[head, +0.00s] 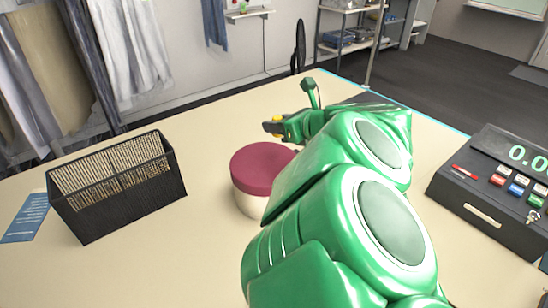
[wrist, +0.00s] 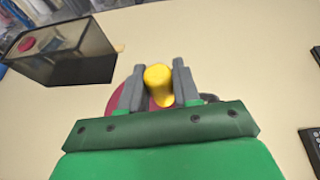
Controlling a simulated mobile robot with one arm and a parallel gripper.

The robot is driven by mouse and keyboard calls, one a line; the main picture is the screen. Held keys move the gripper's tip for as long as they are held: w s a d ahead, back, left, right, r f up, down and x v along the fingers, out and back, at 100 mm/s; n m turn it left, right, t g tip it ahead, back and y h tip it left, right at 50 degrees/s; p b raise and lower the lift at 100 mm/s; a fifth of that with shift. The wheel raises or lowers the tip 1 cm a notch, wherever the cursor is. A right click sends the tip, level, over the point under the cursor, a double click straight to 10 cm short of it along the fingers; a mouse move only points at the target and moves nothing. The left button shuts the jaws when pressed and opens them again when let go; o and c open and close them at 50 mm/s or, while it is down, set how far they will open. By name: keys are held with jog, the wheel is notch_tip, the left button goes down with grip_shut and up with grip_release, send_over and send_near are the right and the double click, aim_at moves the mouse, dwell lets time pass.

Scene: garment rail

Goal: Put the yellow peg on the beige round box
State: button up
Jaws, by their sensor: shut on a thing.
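The yellow peg (wrist: 158,82) is held between the two grey fingers of my gripper (wrist: 158,88) in the wrist view. In the head view only a small yellow bit (head: 277,134) of it shows at my gripper (head: 274,128). The beige round box (head: 248,203) has a maroon lid (head: 262,167) and stands on the table, partly hidden by my green arm. In the wrist view the lid (wrist: 122,98) shows behind and beneath the fingers. My gripper appears above the far side of the box; whether the peg touches the lid I cannot tell.
A black mesh basket (head: 120,205) stands left of the box, with a blue card (head: 25,218) beside it. A black cash register (head: 495,200) is at the right. Clothes (head: 130,45) hang behind the table. The tabletop (head: 215,130) between basket and box is clear.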

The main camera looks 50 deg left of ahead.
aim_at(274, 158)
jog(key=shift+s+a+r, duration=0.25)
jog(key=shift+s+r, duration=0.05)
jog(key=shift+s, duration=0.15)
jog(key=shift+s+f, duration=0.1)
jog(key=shift+f, duration=3.75)
jog(key=shift+f, duration=0.15)
jog(key=o, duration=1)
jog(key=shift+o, duration=0.2)
jog(key=shift+d+r, duration=0.1)
jog(key=shift+r, duration=0.15)
jog(key=shift+v, duration=1.85)
